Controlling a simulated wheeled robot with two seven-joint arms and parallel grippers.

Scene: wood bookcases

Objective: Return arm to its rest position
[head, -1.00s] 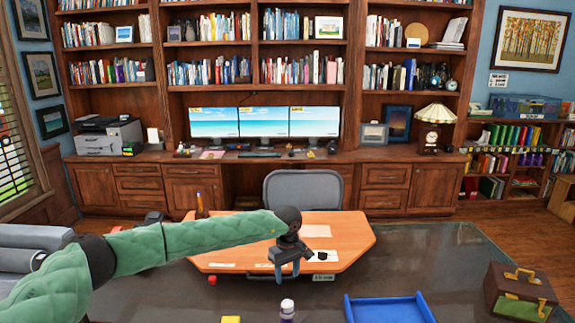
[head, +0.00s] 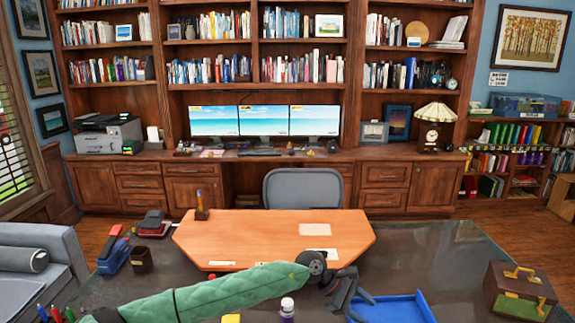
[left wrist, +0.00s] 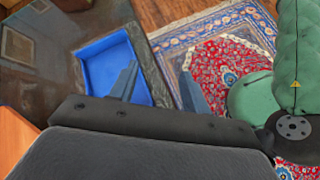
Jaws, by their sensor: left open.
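My left arm, in a green padded sleeve, comes in low from the left in the head view. My left gripper (head: 358,297) is open and empty, over the near part of the dark table by the left side of the blue tray (head: 418,306). In the left wrist view the two fingers of the left gripper (left wrist: 157,88) are spread, with the blue tray (left wrist: 92,48) beyond them and nothing between them. My right gripper does not show in either view.
The dark glossy table (head: 440,255) holds a wooden desk board (head: 270,238), a stapler (head: 114,256), a brown case (head: 519,291) and a purple bottle (head: 287,309). A grey sofa (head: 60,240) stands at left. A patterned rug (left wrist: 225,65) lies beside the table.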

